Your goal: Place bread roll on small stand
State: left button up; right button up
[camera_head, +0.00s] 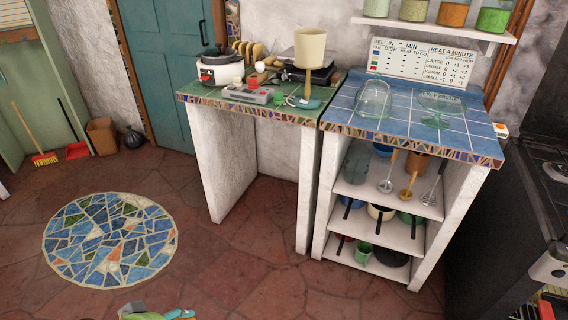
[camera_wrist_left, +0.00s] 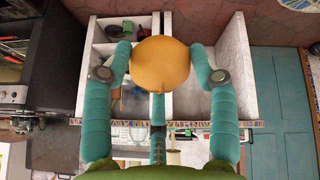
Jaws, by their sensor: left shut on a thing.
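The bread roll (camera_wrist_left: 161,66), round and golden brown, is in the left wrist view between the two teal fingers of my left gripper (camera_wrist_left: 160,54). The fingers are shut on its sides. In the head view only a green and teal part of my arm shows at the bottom edge, and I cannot make out the roll there. A small clear glass stand (camera_head: 440,102) with a foot is on the blue tiled counter (camera_head: 408,131) at the right. Its top looks empty. The gripper is well away from it. My right gripper is not in view.
A clear glass dome (camera_head: 372,99) stands left of the stand. The green counter (camera_head: 214,97) holds a white cooker (camera_head: 220,73), a lamp-like object (camera_head: 309,50) and several small things. Shelves below hold pans and utensils. A black stove (camera_head: 520,215) is at the right. The floor in front is clear.

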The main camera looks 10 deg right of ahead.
aim_at(442, 102)
jog(key=i+z, duration=0.6)
jog(key=z, duration=0.25)
jog(key=i+j+z, duration=0.1)
jog(key=i+z, duration=0.3)
jog(key=i+j+z, duration=0.15)
jog(key=z, duration=0.25)
